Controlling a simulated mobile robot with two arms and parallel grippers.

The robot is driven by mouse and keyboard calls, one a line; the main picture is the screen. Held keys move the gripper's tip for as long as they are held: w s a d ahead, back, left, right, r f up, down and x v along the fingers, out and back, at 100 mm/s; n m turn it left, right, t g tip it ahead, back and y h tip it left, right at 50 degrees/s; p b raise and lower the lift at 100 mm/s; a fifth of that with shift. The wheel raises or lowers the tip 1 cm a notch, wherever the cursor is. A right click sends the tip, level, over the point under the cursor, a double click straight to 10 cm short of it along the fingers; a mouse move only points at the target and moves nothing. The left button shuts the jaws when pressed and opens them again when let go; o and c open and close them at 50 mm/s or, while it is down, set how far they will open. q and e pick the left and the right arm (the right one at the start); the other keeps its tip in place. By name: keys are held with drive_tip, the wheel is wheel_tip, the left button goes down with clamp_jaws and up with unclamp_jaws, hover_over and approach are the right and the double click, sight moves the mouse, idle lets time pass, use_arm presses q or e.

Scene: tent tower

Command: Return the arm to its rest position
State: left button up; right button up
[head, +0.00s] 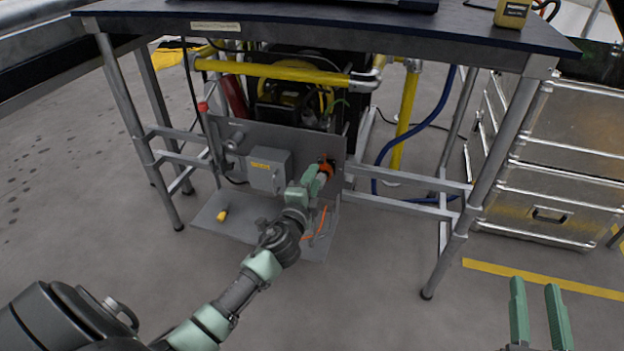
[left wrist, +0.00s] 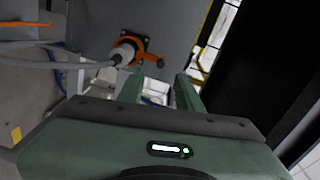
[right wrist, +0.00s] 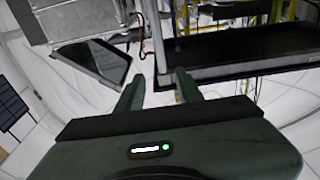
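My left arm reaches to a grey panel (head: 225,140) under the dark table. My left gripper (head: 318,178) is close to an orange fitting (head: 328,167) on the panel's right side. In the left wrist view the gripper's fingers (left wrist: 158,90) are apart with nothing visible between them. The orange fitting (left wrist: 130,48) lies beyond them, with a pale plug (left wrist: 122,57) and grey cable at it, just left of the fingers. My right gripper (head: 536,312) is open and empty at the lower right, and its separated fingers also show in the right wrist view (right wrist: 158,88).
The dark-topped table (head: 330,24) has metal legs and low crossbars around my left arm. A grey box (head: 268,170) is on the panel; a yellow object (head: 222,215) lies on its base. Metal cases (head: 555,160) stand at right. The front floor is clear.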

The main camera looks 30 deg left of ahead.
use_arm(q)
drive_tip(key=shift+s+d, duration=0.2)
drive_tip(key=shift+s, duration=0.5)
use_arm(e)
drive_tip(key=shift+d+f+g, duration=0.1)
drive_tip(key=shift+f+g, duration=0.3)
drive_tip(key=shift+f, duration=0.3)
